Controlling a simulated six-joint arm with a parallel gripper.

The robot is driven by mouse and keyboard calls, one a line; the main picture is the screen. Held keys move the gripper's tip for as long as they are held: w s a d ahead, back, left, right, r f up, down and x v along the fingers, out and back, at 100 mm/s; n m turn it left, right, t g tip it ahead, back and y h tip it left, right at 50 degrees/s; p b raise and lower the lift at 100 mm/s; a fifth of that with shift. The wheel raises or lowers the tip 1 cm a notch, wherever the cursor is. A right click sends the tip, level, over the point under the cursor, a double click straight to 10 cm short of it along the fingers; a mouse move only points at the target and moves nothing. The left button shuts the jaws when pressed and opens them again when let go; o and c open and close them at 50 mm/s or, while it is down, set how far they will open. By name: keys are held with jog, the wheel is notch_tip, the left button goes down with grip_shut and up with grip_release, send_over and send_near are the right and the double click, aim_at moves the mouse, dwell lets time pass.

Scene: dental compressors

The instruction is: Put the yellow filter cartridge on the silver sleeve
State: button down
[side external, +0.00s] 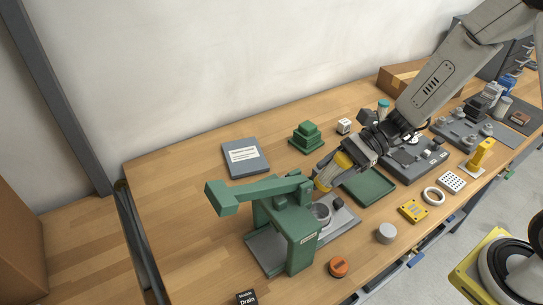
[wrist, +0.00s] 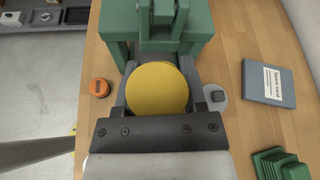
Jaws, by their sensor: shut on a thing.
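The yellow filter cartridge (wrist: 157,88) is between the two fingers of my gripper (wrist: 160,85), which is shut on it. In the side view the cartridge (side external: 321,184) shows partly below my gripper (side external: 325,179). The silver sleeve (side external: 322,214) stands on a grey base beside the green press-like stand. The cartridge is just above the sleeve and close to it; I cannot tell whether they touch. The sleeve is hidden behind the cartridge and gripper in the wrist view.
The green stand (side external: 300,235) with its overhanging arm (side external: 255,191) is close to my gripper. A green tray (side external: 369,187), a grey cylinder (side external: 386,233) and an orange knob (side external: 339,266) are nearby. A grey card (side external: 245,157) lies behind. The table's left part is clear.

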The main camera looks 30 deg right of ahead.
aim_at(322, 190)
dwell(0.4)
jog(key=shift+s+a+f+g+h, duration=0.15)
jog(key=shift+a+f+g+h, duration=0.2)
jog(key=shift+h, duration=0.35)
jog(key=shift+a+f+h, duration=0.1)
jog(key=shift+a+h, duration=0.2)
jog(key=shift+h, duration=0.5)
jog(key=shift+w+a+m+g+h, duration=0.15)
jog(key=shift+w+m+h, duration=0.2)
jog(key=shift+h, duration=0.3)
jog(key=shift+w+a+m+g+h, duration=0.1)
jog(key=shift+w+m+h, duration=0.05)
jog(key=shift+m+h, duration=0.4)
jog(key=shift+f, duration=0.1)
jog(key=shift+f, duration=2.2)
jog(key=shift+f, duration=1.8)
